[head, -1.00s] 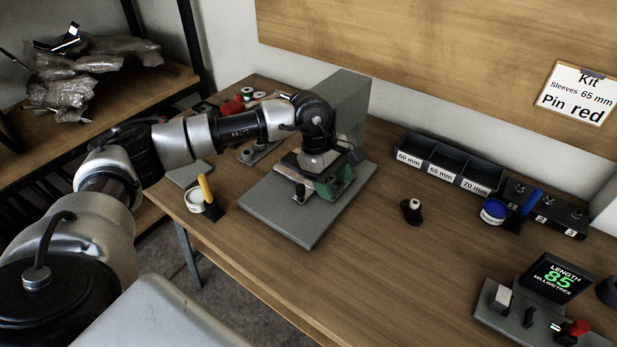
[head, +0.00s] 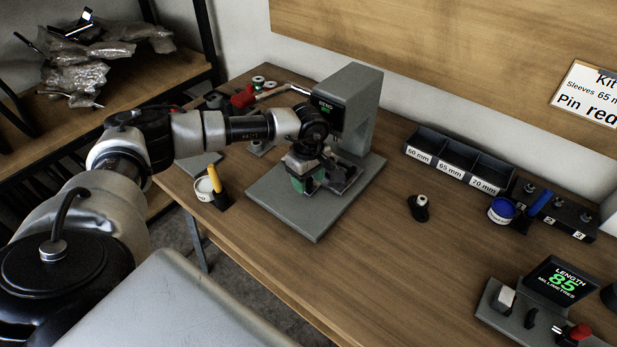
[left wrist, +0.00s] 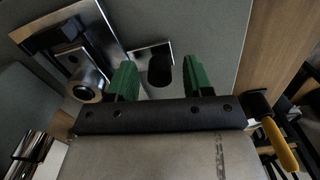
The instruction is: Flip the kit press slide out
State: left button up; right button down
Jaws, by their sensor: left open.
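The grey kit press (head: 358,95) stands on a flat grey base plate (head: 318,222) on the workbench. Its upright carries a small display with green text. A dark and metal slide part (head: 346,178) shows low at the press, partly hidden behind my left gripper (head: 306,187). That gripper points down above the plate, with its green fingers apart. I see nothing held. My right gripper is out of view.
A white cup (head: 204,188) and yellow-handled tool (head: 214,180) stand left of the press. Labelled bins (head: 455,170), a blue-topped cup (head: 501,210) and a length gauge (head: 550,290) lie right. The bench middle is mostly clear.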

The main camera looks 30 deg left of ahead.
pick_arm(q)
jog(key=shift+f, duration=0.25)
jog(key=shift+c, duration=0.3)
grip_shut()
